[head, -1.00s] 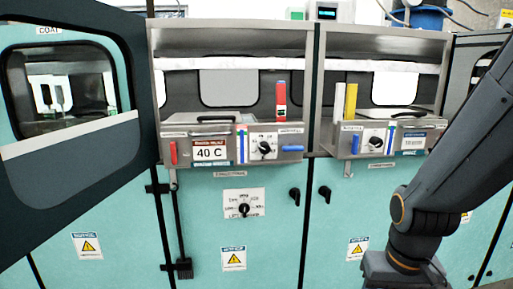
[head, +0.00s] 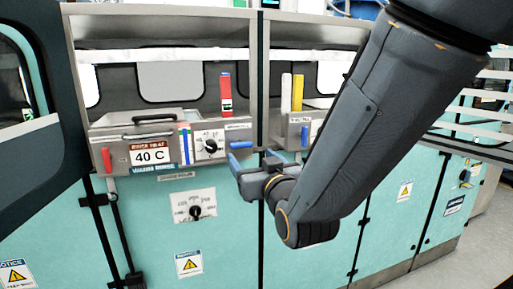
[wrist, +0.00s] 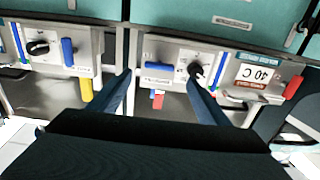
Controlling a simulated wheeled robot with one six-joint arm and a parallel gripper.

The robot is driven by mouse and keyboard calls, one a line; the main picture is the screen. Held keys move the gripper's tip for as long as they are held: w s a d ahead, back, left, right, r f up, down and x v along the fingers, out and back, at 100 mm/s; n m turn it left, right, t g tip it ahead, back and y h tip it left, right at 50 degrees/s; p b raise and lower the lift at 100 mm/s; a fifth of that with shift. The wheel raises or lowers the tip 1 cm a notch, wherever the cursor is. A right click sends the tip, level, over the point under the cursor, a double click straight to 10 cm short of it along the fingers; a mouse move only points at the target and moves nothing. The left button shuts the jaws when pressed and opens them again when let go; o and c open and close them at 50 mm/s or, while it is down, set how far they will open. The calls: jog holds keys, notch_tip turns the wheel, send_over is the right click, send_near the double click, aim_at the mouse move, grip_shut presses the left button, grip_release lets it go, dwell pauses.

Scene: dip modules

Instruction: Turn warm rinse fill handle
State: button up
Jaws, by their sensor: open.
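The 40 C module panel (head: 112,133) carries a small horizontal blue handle (head: 240,145) at its right end, beside a black knob (head: 210,146). A red handle (head: 106,160) is at its left end. Labels are too small to read, so I cannot confirm which handle is the warm rinse fill handle. My gripper (head: 249,163) is open and empty, just in front of and below the blue handle. In the upside-down wrist view, the horizontal blue handle (wrist: 158,66) shows between my two spread fingers, ahead of their tips; contact is not visible.
The neighbouring module on the right has another, upright blue handle (head: 305,135), partly behind my arm. A lower dial plate (head: 194,207) is on the teal cabinet front. An open dark door (head: 40,125) stands at the left.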

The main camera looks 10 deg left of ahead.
aim_at(242, 146)
jog(key=shift+p+x, duration=0.95)
jog(key=shift+x, duration=2.9)
jog(key=c, duration=1.1)
jog(key=shift+o, duration=0.2)
